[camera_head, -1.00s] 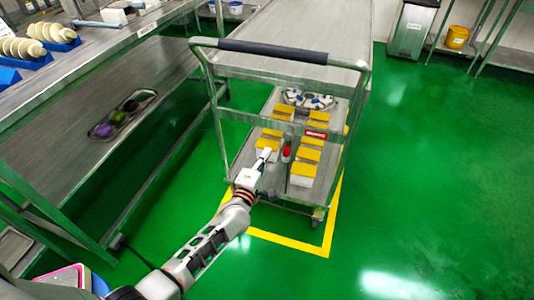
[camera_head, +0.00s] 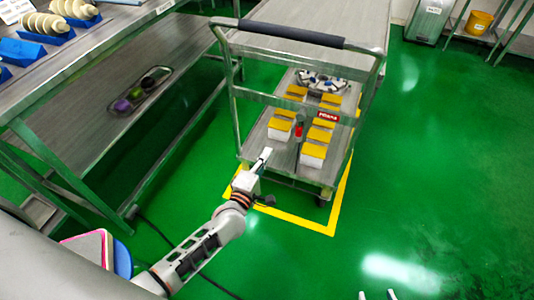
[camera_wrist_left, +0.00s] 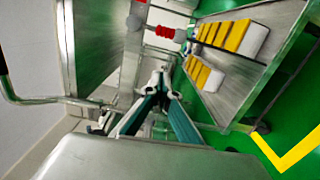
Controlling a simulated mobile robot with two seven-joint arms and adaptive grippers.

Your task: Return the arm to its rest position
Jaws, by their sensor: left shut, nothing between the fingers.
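My left arm reaches in from the lower left of the head view. Its gripper (camera_head: 265,155) is shut and empty, in front of the near left corner of the cart's lower shelf. In the left wrist view, the dark and white fingers (camera_wrist_left: 165,90) come together with nothing seen between them. Two pale fingertips of my right gripper (camera_head: 377,295) show at the bottom edge of the head view, standing apart. The rest of that gripper is out of the picture.
The metal cart (camera_head: 287,36) stands ahead, with several yellow-lidded white boxes (camera_head: 312,156) on its lower shelf. A metal workbench (camera_head: 105,62) is at the left, with a tray of purple and green items (camera_head: 140,90) on its lower shelf. Green floor (camera_head: 440,180) is free at the right.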

